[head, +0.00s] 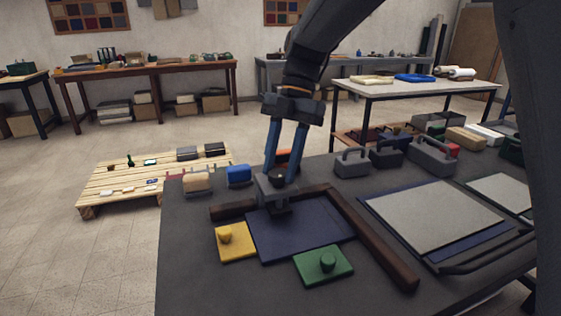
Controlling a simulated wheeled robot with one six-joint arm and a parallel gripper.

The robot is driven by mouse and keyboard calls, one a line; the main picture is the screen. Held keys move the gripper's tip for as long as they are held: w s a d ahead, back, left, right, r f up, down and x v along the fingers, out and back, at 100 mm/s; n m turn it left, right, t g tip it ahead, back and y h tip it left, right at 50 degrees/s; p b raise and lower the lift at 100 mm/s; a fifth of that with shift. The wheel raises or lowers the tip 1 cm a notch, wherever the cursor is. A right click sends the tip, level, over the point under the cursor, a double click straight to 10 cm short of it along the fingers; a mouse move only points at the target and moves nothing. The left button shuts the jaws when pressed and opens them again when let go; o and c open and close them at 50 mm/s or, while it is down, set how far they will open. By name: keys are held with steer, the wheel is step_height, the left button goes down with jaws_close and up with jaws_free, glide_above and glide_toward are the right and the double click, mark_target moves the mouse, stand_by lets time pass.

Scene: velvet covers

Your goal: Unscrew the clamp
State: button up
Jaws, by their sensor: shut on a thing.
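A small grey clamp (265,190) with a dark round knob (277,181) stands at the back edge of a dark blue velvet panel (300,228) on the dark workbench. My gripper (281,178) reaches down from above with two blue fingers. It is shut on the clamp's knob, with one finger on each side. The fingertips partly hide the knob and the clamp's top. The clamp looks upright and rests by the brown wooden rail.
Brown rails (372,240) border the panel at back and right. Grey handled blocks (352,163) stand behind. A grey board (435,215) lies right.

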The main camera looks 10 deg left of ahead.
steer(key=shift+a+n+h, duration=0.1)
steer(key=shift+n+h, duration=0.3)
steer(key=shift+n, duration=0.4)
steer(key=o, duration=1)
steer(key=shift+v, duration=3.9)
